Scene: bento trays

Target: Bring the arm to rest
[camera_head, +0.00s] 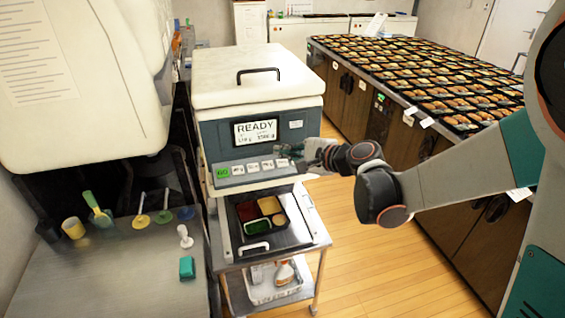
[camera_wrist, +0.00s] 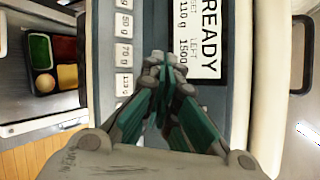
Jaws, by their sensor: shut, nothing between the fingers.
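My gripper (camera_head: 289,152) is stretched out in front of the button panel of a white and grey machine (camera_head: 256,88). In the wrist view its green-sided fingers (camera_wrist: 167,62) are together with nothing between them, over the panel beside the screen. Whether the fingertips touch the panel, I cannot tell. The machine's screen (camera_head: 256,131) reads READY. Below the screen is a row of buttons with a green GO button (camera_head: 222,172) at the left end.
A black bento tray (camera_head: 262,220) with coloured fillings sits on the metal cart below the panel. A counter (camera_head: 110,270) with small utensils is at left. A long table of packed trays (camera_head: 425,80) stands at back right. Wooden floor between is clear.

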